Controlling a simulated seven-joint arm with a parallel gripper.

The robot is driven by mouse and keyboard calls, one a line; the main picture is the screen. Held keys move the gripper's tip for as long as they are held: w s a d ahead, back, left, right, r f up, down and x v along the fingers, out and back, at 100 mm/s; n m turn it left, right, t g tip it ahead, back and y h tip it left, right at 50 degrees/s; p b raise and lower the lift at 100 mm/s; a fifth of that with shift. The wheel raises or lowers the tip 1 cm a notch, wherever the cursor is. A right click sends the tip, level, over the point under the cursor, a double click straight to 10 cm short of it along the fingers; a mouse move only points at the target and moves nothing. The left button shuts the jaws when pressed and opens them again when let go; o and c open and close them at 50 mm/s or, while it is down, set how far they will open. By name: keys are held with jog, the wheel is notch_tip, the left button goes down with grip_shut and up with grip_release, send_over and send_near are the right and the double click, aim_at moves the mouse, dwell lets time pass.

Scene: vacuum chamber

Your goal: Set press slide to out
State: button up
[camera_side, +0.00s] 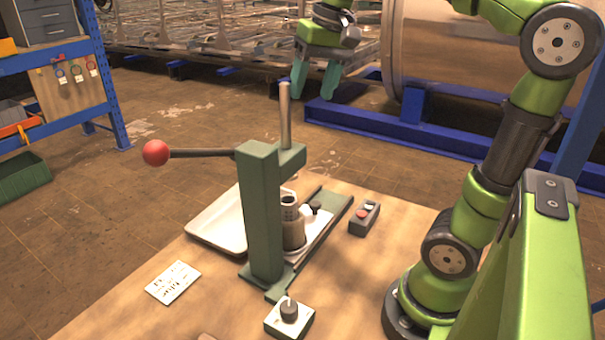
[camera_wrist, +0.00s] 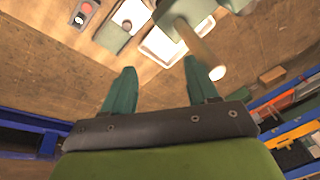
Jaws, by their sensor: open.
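The dark green press (camera_side: 262,215) stands on the wooden table, with an upright metal ram (camera_side: 285,115) and a red-ball lever (camera_side: 156,153) pointing left. At its foot, the slide, a pale plate (camera_side: 309,237) with a black knob (camera_side: 315,206), lies on a green rail (camera_side: 335,215). A grey cylindrical part (camera_side: 292,232) stands beside the knob, partly hidden by the press column. I cannot tell the slide's exact position. My gripper (camera_side: 315,82) is open and empty, high above and behind the press.
A white tray (camera_side: 212,228) lies left of the press. A button box (camera_side: 364,218) sits right of the rail. A dial box (camera_side: 289,318) and a printed card (camera_side: 172,283) are in front. A blue shelf (camera_side: 112,95) and blue frame (camera_side: 400,125) stand beyond the table.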

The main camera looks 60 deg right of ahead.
jog(key=w+d+f+m+g, duration=0.1)
jog(key=w+d+m+g, duration=0.15)
jog(key=d, duration=0.55)
send_near(315, 203)
jog(key=shift+g+h, duration=0.25)
jog(key=shift+h, duration=0.05)
jog(key=f, duration=0.8)
jog(key=shift+w+a+f, duration=0.2)
jog(key=shift+a+f, duration=0.05)
jog(key=shift+f, duration=0.05)
jog(key=shift+c, duration=0.4)
grip_shut()
